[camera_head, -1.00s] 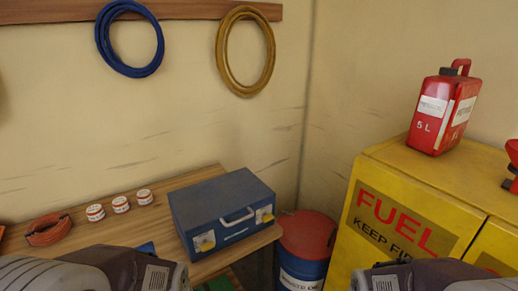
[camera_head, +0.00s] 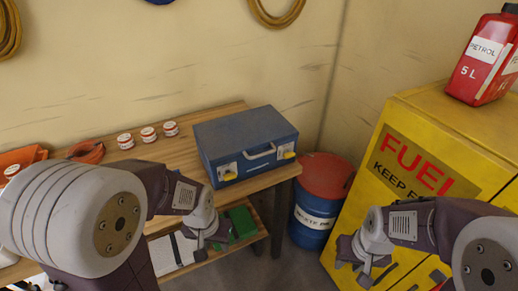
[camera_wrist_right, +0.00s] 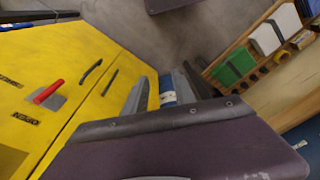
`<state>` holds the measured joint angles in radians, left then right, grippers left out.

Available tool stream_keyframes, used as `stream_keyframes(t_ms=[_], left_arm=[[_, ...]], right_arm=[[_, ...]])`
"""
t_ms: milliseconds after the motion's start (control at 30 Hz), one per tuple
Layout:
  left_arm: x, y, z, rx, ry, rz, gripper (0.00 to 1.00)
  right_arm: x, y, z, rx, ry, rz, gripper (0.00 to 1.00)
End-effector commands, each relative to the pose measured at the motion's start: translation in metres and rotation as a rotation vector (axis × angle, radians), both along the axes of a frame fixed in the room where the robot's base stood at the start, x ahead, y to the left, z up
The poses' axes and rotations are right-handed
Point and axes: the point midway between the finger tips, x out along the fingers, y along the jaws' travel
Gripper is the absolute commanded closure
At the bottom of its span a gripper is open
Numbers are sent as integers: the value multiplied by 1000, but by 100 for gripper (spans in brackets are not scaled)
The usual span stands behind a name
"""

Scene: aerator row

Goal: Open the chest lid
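The chest is a blue metal case (camera_head: 245,130) on the wooden workbench, its lid shut. A pale handle (camera_head: 262,152) is on its front, between two latches with yellow tabs, the left latch (camera_head: 228,172) and the right latch (camera_head: 287,153). My left gripper (camera_head: 212,240) is below and in front of the chest, apart from it; its fingers look spread and empty. My right gripper (camera_head: 362,268) is in front of the yellow cabinet, right of and below the chest. In the right wrist view its fingers (camera_wrist_right: 163,92) are apart with nothing held.
A blue drum with a red lid (camera_head: 325,178) stands right of the bench. The yellow fuel cabinet (camera_head: 440,130) bears a red petrol can (camera_head: 485,60). A lower shelf holds green and white items.

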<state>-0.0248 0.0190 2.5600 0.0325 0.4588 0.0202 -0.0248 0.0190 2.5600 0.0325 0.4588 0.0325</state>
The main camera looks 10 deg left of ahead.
Motion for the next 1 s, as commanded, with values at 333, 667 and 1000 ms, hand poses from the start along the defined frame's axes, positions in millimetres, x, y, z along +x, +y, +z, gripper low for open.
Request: stream_keyframes(t_ms=[333, 667, 1000], left_arm=[[0, 0, -16, 0, 0, 0, 60], [0, 0, -97, 0, 1, 0, 60], [0, 0, -96, 0, 0, 0, 60]], right_arm=[[167, 22, 66, 460, -611, -815, 68], [212, 208, 109, 1269, -587, -699, 68], [224, 227, 105, 1265, -571, -688, 68]])
